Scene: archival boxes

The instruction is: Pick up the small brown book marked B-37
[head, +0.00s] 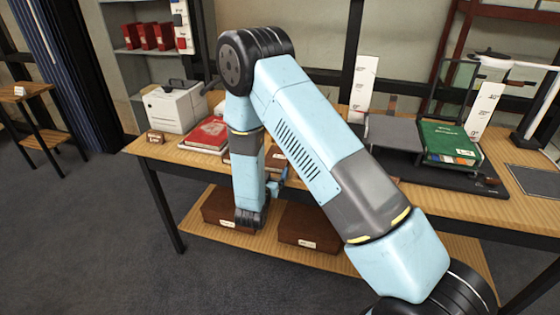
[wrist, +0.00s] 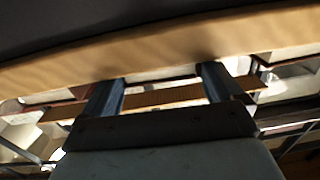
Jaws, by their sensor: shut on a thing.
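My gripper (wrist: 161,80) shows in the wrist view with its two blue-grey fingers apart. A thin brown slab (wrist: 160,98) shows between and past the fingers. It appears to be the small brown book, but no B-37 mark can be read. In the head view my arm hangs in front of the long table, and a blue part of my gripper (head: 279,178) shows beside it near the table's front edge. What is held is mostly hidden behind my arm there.
Brown boxes (head: 312,226) stand on the lower shelf. Open grey floor (head: 100,230) lies in front at left.

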